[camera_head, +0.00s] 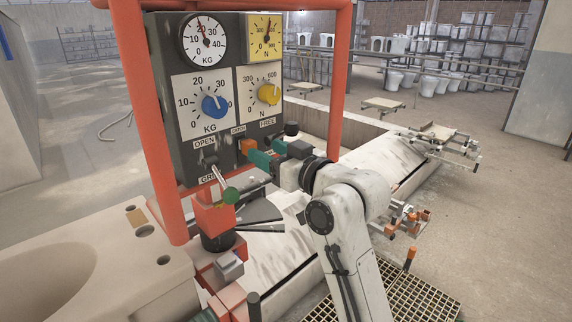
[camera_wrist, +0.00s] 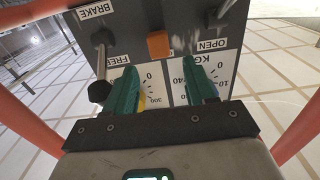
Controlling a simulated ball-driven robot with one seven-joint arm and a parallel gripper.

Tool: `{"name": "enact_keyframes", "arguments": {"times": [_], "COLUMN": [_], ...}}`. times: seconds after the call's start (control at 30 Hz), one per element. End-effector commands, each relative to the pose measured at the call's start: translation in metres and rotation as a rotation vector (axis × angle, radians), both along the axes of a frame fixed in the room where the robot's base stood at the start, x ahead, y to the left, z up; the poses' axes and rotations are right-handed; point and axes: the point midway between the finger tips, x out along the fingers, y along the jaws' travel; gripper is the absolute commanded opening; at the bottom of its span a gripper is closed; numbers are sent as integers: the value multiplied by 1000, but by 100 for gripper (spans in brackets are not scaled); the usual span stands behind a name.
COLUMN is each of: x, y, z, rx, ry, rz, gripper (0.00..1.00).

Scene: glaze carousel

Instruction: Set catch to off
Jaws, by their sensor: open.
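The catch is a small orange block (camera_head: 247,146) low on the dark control panel (camera_head: 165,90), below a small label that seems to read CATCH. In the wrist view, which is upside down, the orange block (camera_wrist: 159,44) lies just beyond my fingertips, in line with the gap between them. My gripper (camera_head: 260,154) has teal fingers and is open and empty, in front of the panel near the block. In the wrist view my gripper (camera_wrist: 158,68) shows its fingers spread wide. I cannot tell whether they touch the panel, or which setting the catch is in.
A lever with a green knob (camera_head: 230,195) stands left of the catch, under OPEN. A black knob (camera_wrist: 99,91) on the BRAKE/FREE lever is close to one finger. Blue (camera_head: 214,105) and yellow (camera_head: 268,94) dials sit above. Red posts (camera_head: 340,80) frame the panel.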

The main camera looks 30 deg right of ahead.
Motion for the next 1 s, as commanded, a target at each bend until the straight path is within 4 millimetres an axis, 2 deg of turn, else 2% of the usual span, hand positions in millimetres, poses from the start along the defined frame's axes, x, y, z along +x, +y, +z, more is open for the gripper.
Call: {"name": "enact_keyframes", "arguments": {"times": [0.13, 0.33, 1.0], "x": [-27, -48, -53], "y": [-9, -15, -16], "z": [-2, -1, -4], "rx": [1, 0, 0], "ry": [-2, 0, 9], "rz": [-1, 0, 0], "gripper": [55, 55, 55]}}
